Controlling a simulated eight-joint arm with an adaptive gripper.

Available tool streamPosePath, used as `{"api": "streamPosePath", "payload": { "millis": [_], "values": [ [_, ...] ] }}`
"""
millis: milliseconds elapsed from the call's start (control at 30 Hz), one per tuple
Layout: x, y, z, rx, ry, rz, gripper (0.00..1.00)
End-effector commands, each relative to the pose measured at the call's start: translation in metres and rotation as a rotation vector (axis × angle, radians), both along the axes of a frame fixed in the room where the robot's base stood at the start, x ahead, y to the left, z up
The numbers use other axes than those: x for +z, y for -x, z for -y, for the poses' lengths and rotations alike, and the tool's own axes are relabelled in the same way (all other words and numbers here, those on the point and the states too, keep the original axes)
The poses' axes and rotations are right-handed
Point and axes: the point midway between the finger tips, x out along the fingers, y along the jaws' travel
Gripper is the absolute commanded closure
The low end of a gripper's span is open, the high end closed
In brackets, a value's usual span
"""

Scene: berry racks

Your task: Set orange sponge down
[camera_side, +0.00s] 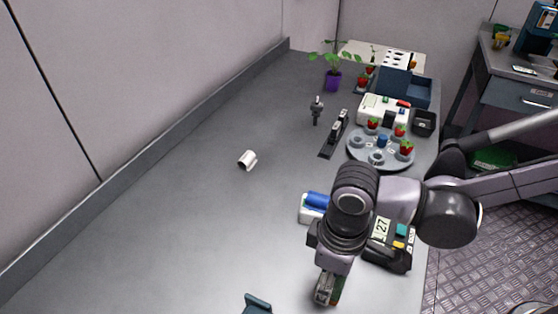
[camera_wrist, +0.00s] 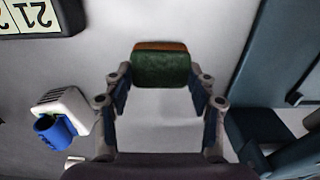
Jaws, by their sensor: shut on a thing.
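The sponge (camera_wrist: 160,68) is a small block with a green face and an orange-brown strip along its top edge in the wrist view. My gripper (camera_wrist: 160,82) is shut on it, with one dark-padded finger at each side. In the side view my gripper (camera_side: 328,289) points down near the bottom of the picture, over the front part of the grey table. The sponge there is mostly hidden by the fingers. I cannot tell whether its underside touches the table.
A black device with a number display (camera_side: 388,245) and a white block with a blue roll (camera_side: 314,204) stand close to my arm. A dark blue-grey container (camera_wrist: 262,120) lies right in the wrist view. A round grey plate with strawberries (camera_side: 364,157) stands farther back. The table's left is mostly clear.

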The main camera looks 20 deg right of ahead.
Motion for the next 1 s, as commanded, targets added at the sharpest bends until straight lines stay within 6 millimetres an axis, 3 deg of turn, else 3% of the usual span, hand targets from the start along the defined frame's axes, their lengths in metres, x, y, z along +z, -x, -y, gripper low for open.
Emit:
{"api": "streamPosePath", "payload": {
  "millis": [33, 100, 133, 567, 767, 1000],
  "values": [
    [-0.001, 0.000, 0.000, 0.000, 0.000, 0.000, 0.51],
    [-0.001, 0.000, 0.000, 0.000, 0.000, 0.000, 0.26],
    [-0.001, 0.000, 0.000, 0.000, 0.000, 0.000, 0.20],
    [0.003, 0.000, 0.000, 0.000, 0.000, 0.000, 0.20],
    [0.025, 0.000, 0.000, 0.000, 0.000, 0.000, 0.20],
    [0.064, 0.000, 0.000, 0.000, 0.000, 0.000, 0.20]
  ]
}}
